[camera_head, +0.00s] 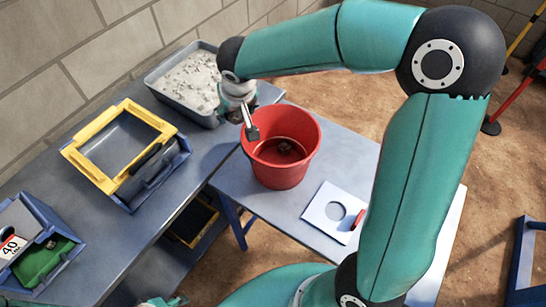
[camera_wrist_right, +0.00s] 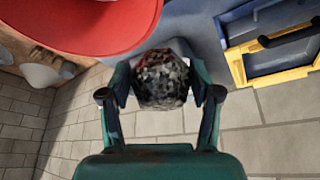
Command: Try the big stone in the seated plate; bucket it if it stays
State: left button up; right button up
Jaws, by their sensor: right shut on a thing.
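My right gripper (camera_wrist_right: 160,88) is shut on a big, rough grey stone (camera_wrist_right: 161,80), held between its two fingers in the right wrist view. In the head view this gripper (camera_head: 246,112) is at the far left rim of the red bucket (camera_head: 283,178), and the held stone is hidden there. The bucket also shows in the right wrist view (camera_wrist_right: 85,25). A dark stone (camera_head: 286,147) lies inside the bucket. A white plate with a round hole (camera_head: 318,212) and a red part lies flat on the low table.
A grey tray of pale rubble (camera_head: 190,84) stands on the blue bench by the wall. A yellow frame (camera_head: 84,163) sits on a blue box (camera_head: 158,184). A blue bin marked 40 (camera_head: 61,262) with green inside is at lower left.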

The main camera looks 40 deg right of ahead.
jog(key=s+d+r+m+b, duration=0.15)
jog(key=s+d+r, duration=0.25)
jog(key=s+d, duration=0.4)
notch_tip(320, 180, down, 6)
jog(key=d+b, duration=0.1)
jog(key=b, duration=0.3)
jog(key=shift+d+h, duration=0.3)
jog(key=shift+d, duration=0.05)
jog(key=shift+m, duration=0.25)
jog(key=o, duration=1.7)
jog(key=v, duration=1.2)
jog(key=shift+w+r, duration=0.1)
jog(key=shift+w, duration=0.1)
